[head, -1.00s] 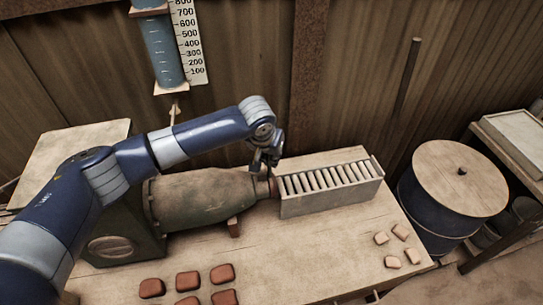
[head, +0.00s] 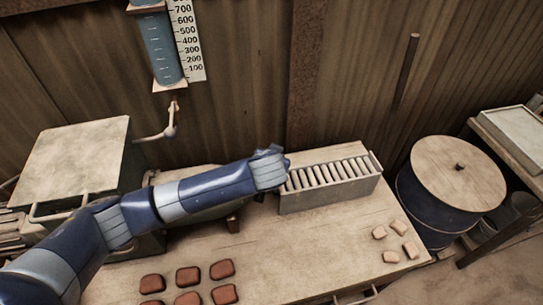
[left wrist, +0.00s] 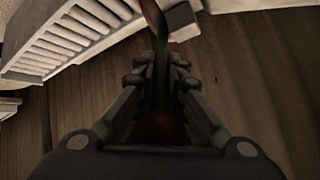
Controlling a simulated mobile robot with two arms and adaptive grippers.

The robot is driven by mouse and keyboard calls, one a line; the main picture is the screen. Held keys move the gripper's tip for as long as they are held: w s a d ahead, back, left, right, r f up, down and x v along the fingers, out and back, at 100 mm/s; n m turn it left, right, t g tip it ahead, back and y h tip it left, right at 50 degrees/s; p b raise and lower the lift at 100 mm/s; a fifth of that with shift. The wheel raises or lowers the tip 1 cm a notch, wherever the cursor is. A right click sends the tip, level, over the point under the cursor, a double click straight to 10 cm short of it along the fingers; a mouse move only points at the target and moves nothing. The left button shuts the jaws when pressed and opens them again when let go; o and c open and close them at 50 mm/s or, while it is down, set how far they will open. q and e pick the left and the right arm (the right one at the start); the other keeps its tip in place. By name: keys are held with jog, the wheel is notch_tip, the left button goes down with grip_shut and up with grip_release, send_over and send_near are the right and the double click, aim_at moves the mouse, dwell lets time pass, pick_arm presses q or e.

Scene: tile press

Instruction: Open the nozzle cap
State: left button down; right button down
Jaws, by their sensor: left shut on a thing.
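My left gripper (left wrist: 157,78) shows in the left wrist view, shut on a slim, dark, curved piece (left wrist: 158,40). This may be the handle of the nozzle cap, but I cannot tell for sure. A dim reddish-brown patch lies between the fingers. In the head view my left arm's wrist hides the gripper, the nozzle and the cap, so whether the cap is open does not show. Only a strip of the press barrel (head: 212,213) shows below the arm. My right gripper is in neither view.
The slatted roller tray (head: 328,201) stands just right of my wrist. Several red-brown tiles (head: 187,276) lie at the table's front, and several pale pieces (head: 390,257) at its right. A blue drum (head: 428,212) stands beyond. A water gauge (head: 163,48) hangs on the wall.

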pick_arm(q)
jog(key=shift+s+d+f+t+b, duration=0.1)
jog(key=shift+s+f+t+b, duration=0.2)
jog(key=shift+s+t+b, duration=0.35)
jog(key=shift+w+t, duration=0.15)
jog(key=shift+t, duration=0.1)
jog(key=c, duration=1.7)
grip_release()
jog(key=shift+o, duration=0.2)
jog(key=shift+r, duration=0.1)
jog(key=v, duration=1.2)
jog(key=shift+d, duration=0.15)
